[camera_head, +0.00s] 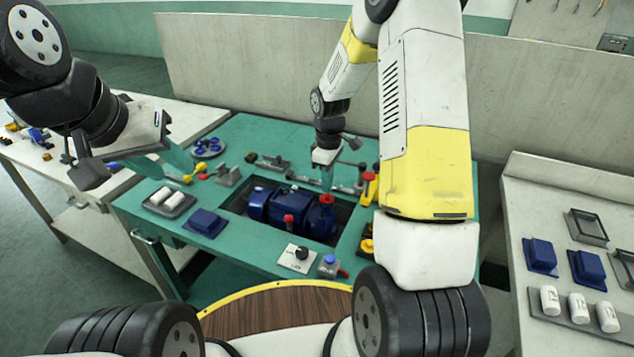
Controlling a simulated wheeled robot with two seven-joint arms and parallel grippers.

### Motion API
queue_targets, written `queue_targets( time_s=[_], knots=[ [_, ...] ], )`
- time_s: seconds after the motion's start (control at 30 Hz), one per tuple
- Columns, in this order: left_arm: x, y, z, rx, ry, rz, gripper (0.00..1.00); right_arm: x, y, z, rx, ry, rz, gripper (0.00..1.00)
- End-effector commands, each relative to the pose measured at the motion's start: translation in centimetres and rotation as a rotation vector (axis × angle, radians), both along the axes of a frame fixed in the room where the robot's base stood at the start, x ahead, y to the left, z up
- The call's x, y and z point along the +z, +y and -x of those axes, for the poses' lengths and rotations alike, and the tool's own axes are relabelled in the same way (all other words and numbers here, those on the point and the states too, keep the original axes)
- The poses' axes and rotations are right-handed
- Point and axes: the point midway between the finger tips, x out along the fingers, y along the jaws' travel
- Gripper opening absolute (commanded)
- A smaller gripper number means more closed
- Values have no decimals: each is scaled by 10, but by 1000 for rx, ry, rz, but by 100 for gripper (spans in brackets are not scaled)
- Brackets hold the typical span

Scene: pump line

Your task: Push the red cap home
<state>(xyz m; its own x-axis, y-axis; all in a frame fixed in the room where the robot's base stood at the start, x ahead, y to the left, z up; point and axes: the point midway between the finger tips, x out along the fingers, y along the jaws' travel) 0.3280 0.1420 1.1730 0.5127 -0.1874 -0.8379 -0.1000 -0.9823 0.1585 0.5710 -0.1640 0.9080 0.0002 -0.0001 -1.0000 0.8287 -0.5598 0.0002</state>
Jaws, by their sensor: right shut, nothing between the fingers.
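A blue pump (275,205) lies in the sunken bay of the green bench (240,135). A red cap (327,199) sits on top of the upright blue port at the pump's right end; I cannot tell how deep it sits.
A tray of white cylinders (171,198) and a blue block (205,222) lie left of the bay. A white plate with a black knob (299,258) is in front. Yellow-handled parts (369,188) stand right. A side table (575,180) is at right.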

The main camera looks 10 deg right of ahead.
Motion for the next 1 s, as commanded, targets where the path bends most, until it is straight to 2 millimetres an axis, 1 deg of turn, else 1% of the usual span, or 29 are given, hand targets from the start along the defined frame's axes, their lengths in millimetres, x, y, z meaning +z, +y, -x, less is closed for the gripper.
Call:
queue_targets(
  time_s=[1.0],
  knots=[
    [0, 0, 0, 0, 0, 0, 36, -14, 0, 0, 0, 0, 0, 0]
  ],
)
